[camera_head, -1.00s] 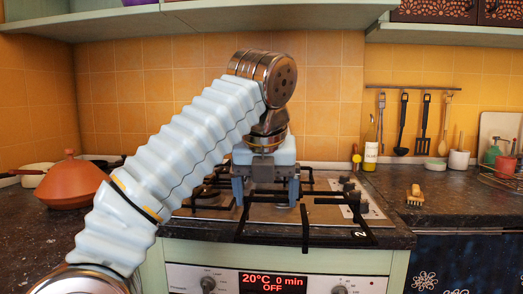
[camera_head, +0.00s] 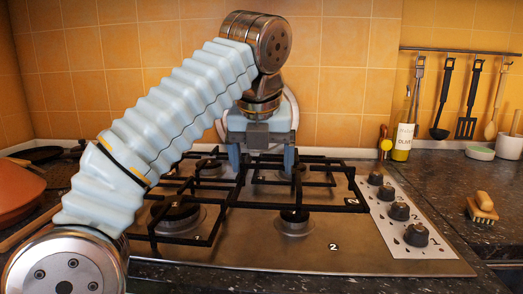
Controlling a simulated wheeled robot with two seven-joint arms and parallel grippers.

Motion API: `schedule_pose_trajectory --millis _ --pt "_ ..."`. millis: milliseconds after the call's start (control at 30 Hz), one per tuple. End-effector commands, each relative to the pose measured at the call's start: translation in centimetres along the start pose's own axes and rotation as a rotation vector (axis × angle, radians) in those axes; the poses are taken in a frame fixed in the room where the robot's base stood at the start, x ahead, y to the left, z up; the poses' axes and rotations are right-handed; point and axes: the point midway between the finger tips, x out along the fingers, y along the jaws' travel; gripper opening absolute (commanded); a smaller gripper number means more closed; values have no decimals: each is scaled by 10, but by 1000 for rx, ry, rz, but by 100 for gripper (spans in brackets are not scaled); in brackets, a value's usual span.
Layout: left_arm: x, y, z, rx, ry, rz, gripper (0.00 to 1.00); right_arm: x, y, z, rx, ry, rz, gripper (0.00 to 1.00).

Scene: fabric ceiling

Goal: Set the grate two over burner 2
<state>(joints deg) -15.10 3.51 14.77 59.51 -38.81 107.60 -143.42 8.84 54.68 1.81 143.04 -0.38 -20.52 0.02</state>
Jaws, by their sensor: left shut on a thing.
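Grate two (camera_head: 325,208), a black metal frame with a small "2" tag at its right corner, is in the grip of my left gripper (camera_head: 262,170). In this view it covers the rear right part of the hob, and its front edge reaches the back of burner 2 (camera_head: 295,226). I cannot tell its height above the hob. Burner 2 is the front right burner, with a "2" mark (camera_head: 333,247) on the steel beside it. Most of this burner's front side shows bare. My right gripper is not in view.
Another black grate (camera_head: 160,238) lies over the left burners, close beside grate two. Control knobs (camera_head: 398,211) stand on the right panel. The steel hob front (camera_head: 290,256) is clear. A bottle (camera_head: 402,142) and a brush (camera_head: 482,208) are at right.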

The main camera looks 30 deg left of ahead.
Motion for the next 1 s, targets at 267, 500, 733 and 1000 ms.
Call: schedule_pose_trajectory --millis 267,500,733,1000 --pt "30 1 -14 -2 1 1 31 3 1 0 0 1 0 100" --pt "52 1 -22 -1 1 -1 31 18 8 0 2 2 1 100" --pt "60 0 -26 -1 1 -2 31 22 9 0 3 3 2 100" --pt "60 0 -26 -1 1 -2 31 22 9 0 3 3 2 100"
